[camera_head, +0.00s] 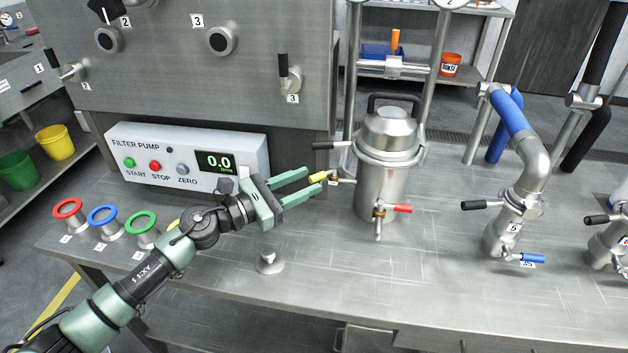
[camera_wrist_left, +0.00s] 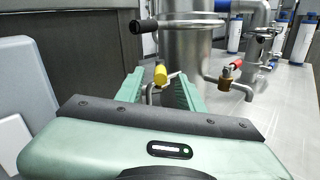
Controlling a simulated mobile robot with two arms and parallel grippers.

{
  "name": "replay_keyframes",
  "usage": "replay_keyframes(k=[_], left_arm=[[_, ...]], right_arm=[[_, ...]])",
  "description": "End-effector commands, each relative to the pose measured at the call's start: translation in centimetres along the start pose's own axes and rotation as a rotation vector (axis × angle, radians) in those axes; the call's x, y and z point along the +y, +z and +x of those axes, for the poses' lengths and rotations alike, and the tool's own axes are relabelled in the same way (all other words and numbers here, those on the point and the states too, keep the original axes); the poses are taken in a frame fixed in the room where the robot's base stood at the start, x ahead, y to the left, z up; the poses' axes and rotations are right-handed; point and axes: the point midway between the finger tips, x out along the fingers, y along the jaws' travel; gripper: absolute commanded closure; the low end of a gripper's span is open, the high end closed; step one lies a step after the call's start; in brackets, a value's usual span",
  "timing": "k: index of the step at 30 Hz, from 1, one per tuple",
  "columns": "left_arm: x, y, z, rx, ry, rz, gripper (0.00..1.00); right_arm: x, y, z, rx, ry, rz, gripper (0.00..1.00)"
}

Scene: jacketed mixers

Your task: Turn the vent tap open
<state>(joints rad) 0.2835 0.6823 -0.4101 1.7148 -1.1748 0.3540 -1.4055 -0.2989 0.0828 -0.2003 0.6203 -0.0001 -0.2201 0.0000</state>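A small tap with a yellow handle (camera_head: 319,177) sticks out from the left side of the steel filter housing (camera_head: 382,185); I take it as the vent tap, though no readable label confirms this. My left gripper (camera_head: 312,179) is open, its two green fingers pointing at that tap. In the left wrist view the yellow handle (camera_wrist_left: 160,74) appears between the fingertips. I cannot tell whether either finger touches it. A red-handled tap (camera_head: 402,208) sits low on the housing's front. A black-handled lever (camera_head: 330,145) sits above the yellow tap. My right gripper is not in view.
The filter pump box (camera_head: 185,158), reading 0.0, stands behind my left arm. Red, blue and green rings (camera_head: 142,222) stand at the bench's left. A small steel knob (camera_head: 269,262) is in front of the gripper. Pipework with a blue section (camera_head: 510,113) rises at right. The front bench is mostly clear.

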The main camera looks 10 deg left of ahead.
Motion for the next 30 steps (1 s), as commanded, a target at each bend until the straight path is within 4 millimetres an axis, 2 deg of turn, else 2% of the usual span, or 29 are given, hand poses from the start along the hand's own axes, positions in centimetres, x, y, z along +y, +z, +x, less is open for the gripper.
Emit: replay_keyframes(k=[3, 7, 17, 18, 21, 22, 25, 30], left_arm=[[-0.1, -0.4, -2.2, 0.004, -0.001, 0.002, 0.62], [-0.1, -0.3, -3.7, 0.003, 0.0, 0.001, 0.62], [0.0, 0.0, -4.4, 0.001, 0.0, 0.001, 0.62], [0.0, 0.0, -4.4, 0.001, 0.0, 0.001, 0.65], [-0.3, 0.2, -4.4, -0.003, 0.001, -0.042, 0.93], [-0.6, 0.3, -4.4, -0.007, 0.003, -0.08, 1.0], [-2.2, 1.0, -4.5, -0.032, 0.017, -0.325, 1.0], [-5.8, 1.5, -5.8, -0.098, 0.082, -0.931, 1.0]], right_arm=[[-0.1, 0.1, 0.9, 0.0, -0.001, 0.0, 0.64], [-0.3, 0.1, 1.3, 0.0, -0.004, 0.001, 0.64], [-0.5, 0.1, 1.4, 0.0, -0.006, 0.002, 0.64], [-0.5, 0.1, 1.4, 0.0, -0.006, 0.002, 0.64], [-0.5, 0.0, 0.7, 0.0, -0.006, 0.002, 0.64], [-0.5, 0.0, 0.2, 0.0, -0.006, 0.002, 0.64], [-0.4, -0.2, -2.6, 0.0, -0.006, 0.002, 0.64], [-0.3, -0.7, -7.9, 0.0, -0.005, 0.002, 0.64]])
